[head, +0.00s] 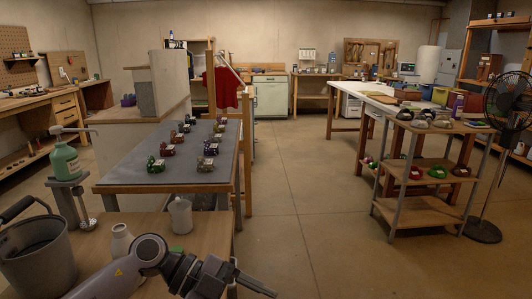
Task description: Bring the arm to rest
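My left arm (150,262) comes in at the bottom left of the head view, in front of the near wooden table. Its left gripper (258,287) points right and down, over the open floor just past the table's right edge. The fingers show as one narrow dark bar, so I cannot tell whether they are open or shut. Nothing shows between them. My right arm and gripper are not in view.
A grey-topped table (125,177) holds several small colored items. A shelf cart (405,204) stands right. The middle floor is clear.

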